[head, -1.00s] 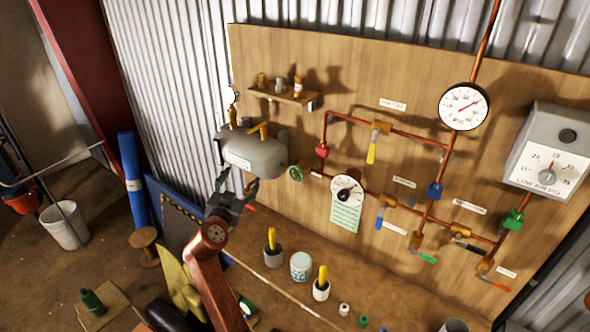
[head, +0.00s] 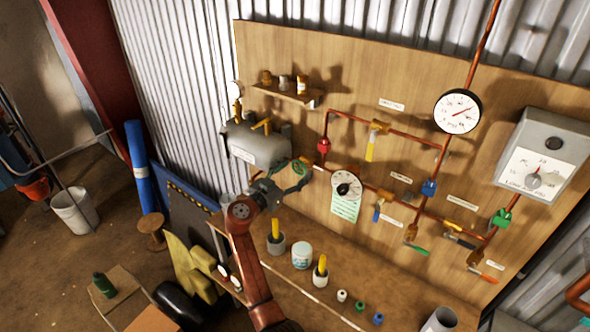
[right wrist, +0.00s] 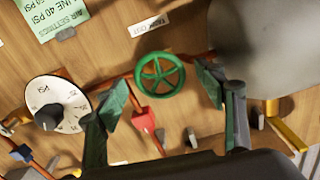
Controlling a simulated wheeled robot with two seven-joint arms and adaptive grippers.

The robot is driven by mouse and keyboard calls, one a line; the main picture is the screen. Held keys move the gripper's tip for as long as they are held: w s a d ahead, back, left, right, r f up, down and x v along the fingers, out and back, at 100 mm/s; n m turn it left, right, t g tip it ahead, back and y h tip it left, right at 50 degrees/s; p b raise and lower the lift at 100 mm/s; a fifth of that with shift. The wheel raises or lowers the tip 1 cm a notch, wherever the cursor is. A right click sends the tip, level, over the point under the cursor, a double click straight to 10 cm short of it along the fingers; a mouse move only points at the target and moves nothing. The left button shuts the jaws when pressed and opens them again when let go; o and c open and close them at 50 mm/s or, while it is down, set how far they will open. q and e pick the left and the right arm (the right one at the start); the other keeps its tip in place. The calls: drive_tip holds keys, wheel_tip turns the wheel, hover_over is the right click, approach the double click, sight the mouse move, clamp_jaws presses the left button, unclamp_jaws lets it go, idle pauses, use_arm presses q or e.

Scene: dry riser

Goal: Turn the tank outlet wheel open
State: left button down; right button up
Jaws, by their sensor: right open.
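The green tank outlet wheel (head: 300,168) sits on the copper pipe just right of the grey tank (head: 262,150). In the right wrist view the wheel (right wrist: 160,74) shows its rim and spokes, facing the camera. My right gripper (head: 283,183) is open at the wheel. In the right wrist view its two fingers (right wrist: 161,97) stand apart, one on each side of the wheel, with gaps and nothing gripped. The exact depth between fingertips and wheel cannot be told. My left gripper is not in view.
A red valve (right wrist: 144,117) lies close below the wheel in the right wrist view. A white dial gauge (head: 346,184) and a green note (head: 345,207) are to the right. Tubs with yellow-handled tools (head: 275,245) and a white jar (head: 302,255) stand on the bench below.

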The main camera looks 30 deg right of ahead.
drive_tip(key=shift+c, duration=0.2)
drive_tip(key=c, duration=1.1)
drive_tip(key=shift+n, duration=0.3)
